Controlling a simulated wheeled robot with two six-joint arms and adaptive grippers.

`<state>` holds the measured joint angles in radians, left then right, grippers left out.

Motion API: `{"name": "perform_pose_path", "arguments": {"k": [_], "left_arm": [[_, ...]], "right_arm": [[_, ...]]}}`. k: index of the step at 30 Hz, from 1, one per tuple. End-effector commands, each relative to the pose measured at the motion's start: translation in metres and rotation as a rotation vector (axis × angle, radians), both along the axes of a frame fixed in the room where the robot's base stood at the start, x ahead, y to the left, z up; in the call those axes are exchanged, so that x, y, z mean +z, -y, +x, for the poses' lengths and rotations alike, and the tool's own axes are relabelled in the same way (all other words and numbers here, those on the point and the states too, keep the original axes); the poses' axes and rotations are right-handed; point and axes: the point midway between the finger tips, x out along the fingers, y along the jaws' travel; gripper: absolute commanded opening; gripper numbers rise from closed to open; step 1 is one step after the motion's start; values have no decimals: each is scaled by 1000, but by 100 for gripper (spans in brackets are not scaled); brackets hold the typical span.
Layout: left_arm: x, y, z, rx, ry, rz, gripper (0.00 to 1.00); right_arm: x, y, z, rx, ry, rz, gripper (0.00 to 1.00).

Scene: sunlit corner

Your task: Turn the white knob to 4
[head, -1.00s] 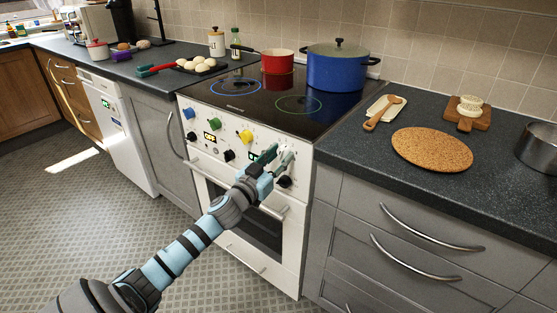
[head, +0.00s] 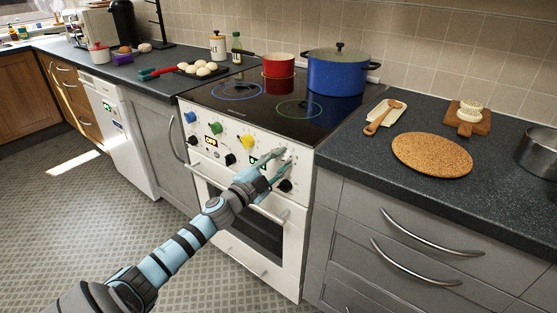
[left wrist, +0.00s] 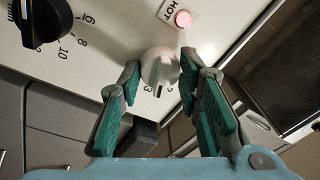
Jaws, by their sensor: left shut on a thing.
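The white knob (left wrist: 158,66) sits on the white front panel of the cooker (head: 236,133). In the left wrist view it is between the fingertips of my left gripper (left wrist: 158,75), which is shut on it. A dark pointer mark on the knob faces the bottom of that picture; the small numbers beside it are partly hidden and I cannot read them surely. In the head view my left gripper (head: 281,160) reaches the right part of the panel, and its fingers mostly hide the knob. My right gripper is not in view.
A black knob (head: 285,186) is just below my fingers. Blue (head: 190,117), green (head: 218,128) and yellow (head: 246,140) knobs line the panel to the left. A red pot (head: 277,68) and a blue pot (head: 335,72) stand on the hob. A red light marked HOT (left wrist: 183,18) is close to the knob.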

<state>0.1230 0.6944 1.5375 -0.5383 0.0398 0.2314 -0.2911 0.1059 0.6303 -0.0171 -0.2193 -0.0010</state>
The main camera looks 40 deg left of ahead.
Motion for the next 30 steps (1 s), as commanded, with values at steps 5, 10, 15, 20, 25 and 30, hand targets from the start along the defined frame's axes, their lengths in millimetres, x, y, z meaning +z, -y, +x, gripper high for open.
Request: {"name": "perform_pose_path", "arguments": {"k": [5,10,15,20,25,30], "left_arm": [[2,0,0,0,-4,164,4],[2,-1,0,0,-7,327,4],[2,-1,0,0,-10,487,4],[1,-1,0,-1,-14,629,4],[1,-1,0,-1,-16,753,4],[1,-1,0,-2,-17,842,4]], "right_arm": [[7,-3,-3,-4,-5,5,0],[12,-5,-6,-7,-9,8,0],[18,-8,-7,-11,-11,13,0],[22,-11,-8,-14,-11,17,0],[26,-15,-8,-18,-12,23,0],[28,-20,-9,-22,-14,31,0]]}}
